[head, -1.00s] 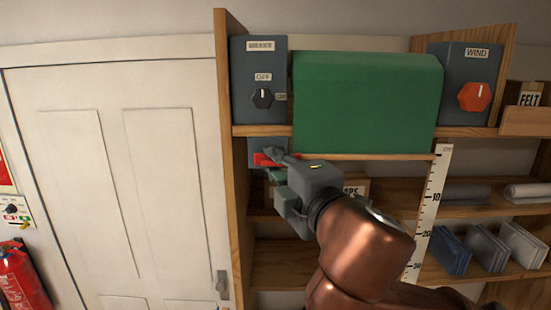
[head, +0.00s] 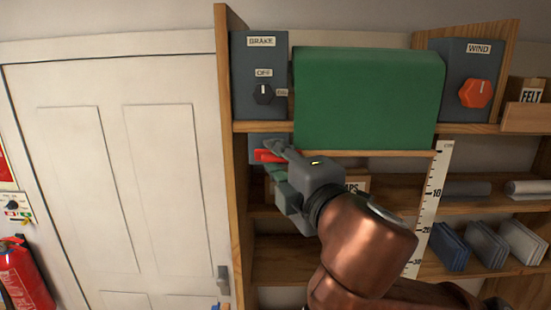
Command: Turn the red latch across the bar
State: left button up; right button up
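The red latch (head: 267,156) is a small bar lying about level on a small blue-grey plate (head: 256,143) under the left end of the shelf. My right gripper (head: 273,162) is at the latch, with one finger along its upper edge and the other lower down. The fingers hide the latch's right part, and I cannot tell whether they grip it. A thin wooden bar (head: 400,153) runs below the green cover (head: 368,98); my gripper is near its left end. My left gripper is not in view.
Above the latch is a BRAKE panel (head: 260,75) with a black knob. A WIND panel (head: 475,70) with an orange-red knob is at right. A ruler strip (head: 433,190) hangs beside the shelves. A wooden upright (head: 232,160) stands close left of the latch, with the white door beyond.

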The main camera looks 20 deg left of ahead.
jog(key=v, duration=1.1)
jog(key=shift+s+d, duration=0.2)
jog(key=shift+s, duration=0.15)
